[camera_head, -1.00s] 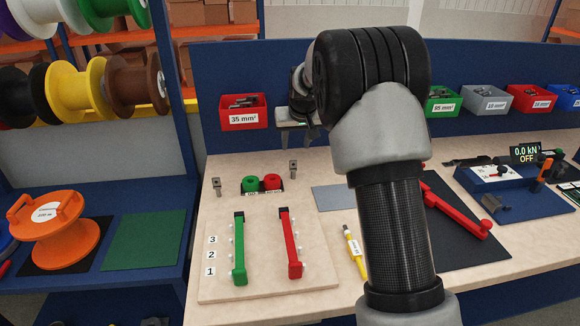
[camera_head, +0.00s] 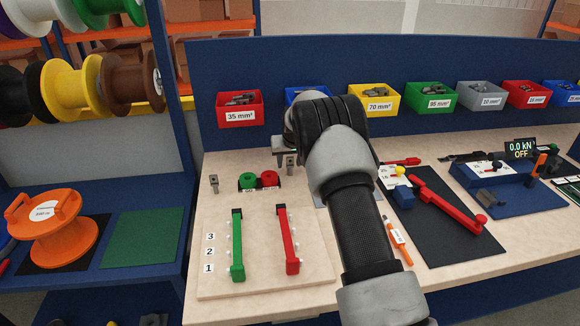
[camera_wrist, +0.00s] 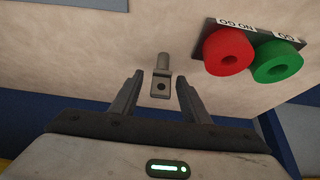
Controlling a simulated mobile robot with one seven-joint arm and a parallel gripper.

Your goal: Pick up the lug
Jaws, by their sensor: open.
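A small grey metal lug (camera_head: 290,166) stands on the light worktop, right of the red gauge. A second lug (camera_head: 214,184) stands on the left.
A gauge block with green (camera_head: 248,180) and red (camera_head: 269,178) rounds is close left of the lug. Labelled bins, including a red 35 mm² bin (camera_head: 240,107), hang on the blue back panel. Green (camera_head: 237,245) and red (camera_head: 288,240) bars sit in front.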

